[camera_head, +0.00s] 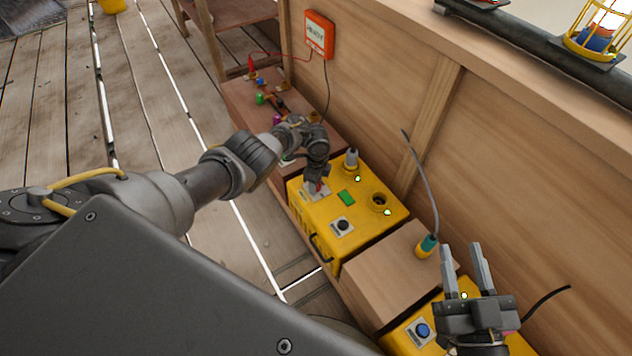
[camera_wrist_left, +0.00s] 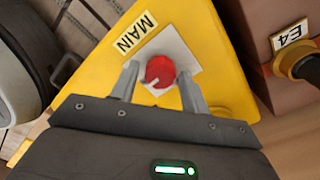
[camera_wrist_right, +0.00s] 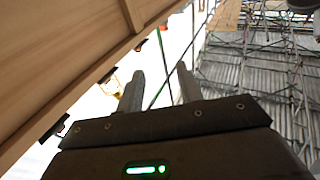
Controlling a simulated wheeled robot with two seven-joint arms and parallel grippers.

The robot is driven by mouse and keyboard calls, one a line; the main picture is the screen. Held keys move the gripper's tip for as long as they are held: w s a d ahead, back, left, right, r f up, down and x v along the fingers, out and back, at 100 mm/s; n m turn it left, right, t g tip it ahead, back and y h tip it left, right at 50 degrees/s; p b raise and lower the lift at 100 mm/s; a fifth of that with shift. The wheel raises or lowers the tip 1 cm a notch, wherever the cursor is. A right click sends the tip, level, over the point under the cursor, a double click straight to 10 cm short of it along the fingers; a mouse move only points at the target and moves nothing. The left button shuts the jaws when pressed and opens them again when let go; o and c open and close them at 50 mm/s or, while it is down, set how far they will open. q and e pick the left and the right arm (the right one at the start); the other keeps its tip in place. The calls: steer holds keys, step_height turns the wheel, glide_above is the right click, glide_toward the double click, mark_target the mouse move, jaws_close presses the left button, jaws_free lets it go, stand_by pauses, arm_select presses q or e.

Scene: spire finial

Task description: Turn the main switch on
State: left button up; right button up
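The main switch (camera_wrist_left: 160,72) is a red round knob on a white plate, next to a label reading MAIN (camera_wrist_left: 135,33), on a yellow box. In the left wrist view it sits between the two fingers of my left gripper (camera_wrist_left: 160,85), which stand apart on either side of it; contact cannot be told. In the head view my left gripper (camera_head: 316,185) is over the far left corner of the yellow box (camera_head: 375,228) and largely hides the switch. My right gripper (camera_head: 467,272) is open and empty, over the nearer yellow box at the right.
A wooden wall runs behind.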

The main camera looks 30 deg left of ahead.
arm_select(q)
steer(key=shift+o, duration=0.6)
steer(key=shift+r, duration=0.1)
step_height(320, 180, up, 3)
steer(key=shift+w+f+p, duration=0.1)
steer(key=shift+p, duration=1)
step_height(320, 180, up, 3)
steer(key=shift+f+p, duration=0.15)
steer(key=shift+p, duration=0.65)
arm_select(e)
steer(key=s+d+f+m+g+h, duration=0.1)
steer(key=d+f+m+g+h, duration=0.1)
steer(key=d+f+g+h, duration=0.7)
arm_select(q)
steer(key=shift+w+r+p, duration=0.15)
steer(key=shift+r+p, duration=1.3)
steer(key=shift+r, duration=1.1)
arm_select(e)
steer(key=s+d+f+m+g, duration=0.2)
steer(key=s+d+f+g, duration=0.3)
steer(key=s+f, duration=0.2)
steer(key=shift+s+d+f, duration=0.15)
steer(key=shift+s+f, duration=0.05)
steer(key=shift+s, duration=1.1)
